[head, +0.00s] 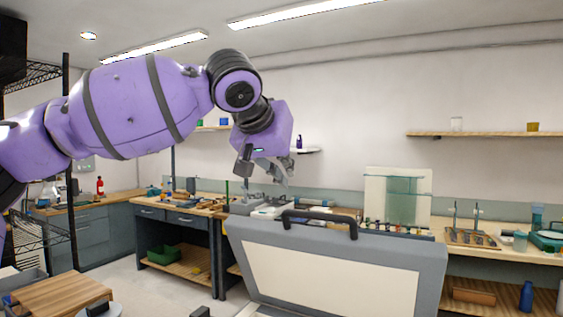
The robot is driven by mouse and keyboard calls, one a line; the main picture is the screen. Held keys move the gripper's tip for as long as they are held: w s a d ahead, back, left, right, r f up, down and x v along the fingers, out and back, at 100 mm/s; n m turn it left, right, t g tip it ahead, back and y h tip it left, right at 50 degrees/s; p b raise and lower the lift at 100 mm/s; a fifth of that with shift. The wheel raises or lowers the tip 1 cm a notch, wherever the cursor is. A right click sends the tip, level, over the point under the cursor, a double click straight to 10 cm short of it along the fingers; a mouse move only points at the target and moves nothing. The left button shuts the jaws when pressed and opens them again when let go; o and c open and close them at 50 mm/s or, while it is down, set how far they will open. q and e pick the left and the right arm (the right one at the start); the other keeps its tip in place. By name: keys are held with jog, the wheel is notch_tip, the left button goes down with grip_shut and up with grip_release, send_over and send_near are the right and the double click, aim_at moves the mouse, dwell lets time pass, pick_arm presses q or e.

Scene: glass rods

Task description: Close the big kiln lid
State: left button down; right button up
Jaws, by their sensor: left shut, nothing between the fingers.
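The big kiln lid (400,243) stands raised at the lower centre of the head view, a grey frame around a cream inner panel (330,272). A black bar handle (320,216) is fixed along its top edge. Only a sliver of the kiln body shows below the lid; the rest is cut off by the bottom of the picture. My left gripper (266,178), at the end of the purple arm, is shut and empty. It hangs above and to the left of the handle in the picture, apart from it. My right gripper is out of view.
Behind the lid, a long wooden workbench holds trays, tools and a glass panel (401,200). A rack with upright rods (470,237) stands at the right. A wooden block-like top (60,294) is at the lower left. Open floor lies between it and the lid.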

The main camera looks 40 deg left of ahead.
pick_arm(q)
jog(key=f, duration=0.1)
jog(key=f+p, duration=0.1)
jog(key=f, duration=0.1)
jog(key=shift+w+f, duration=0.3)
jog(key=shift+w, duration=0.05)
jog(key=shift+s+d+f, duration=0.1)
jog(key=shift+s+f, duration=0.1)
jog(key=shift+f, duration=0.35)
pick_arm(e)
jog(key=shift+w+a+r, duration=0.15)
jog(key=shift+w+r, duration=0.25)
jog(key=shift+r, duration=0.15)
pick_arm(q)
jog(key=shift+f, duration=0.1)
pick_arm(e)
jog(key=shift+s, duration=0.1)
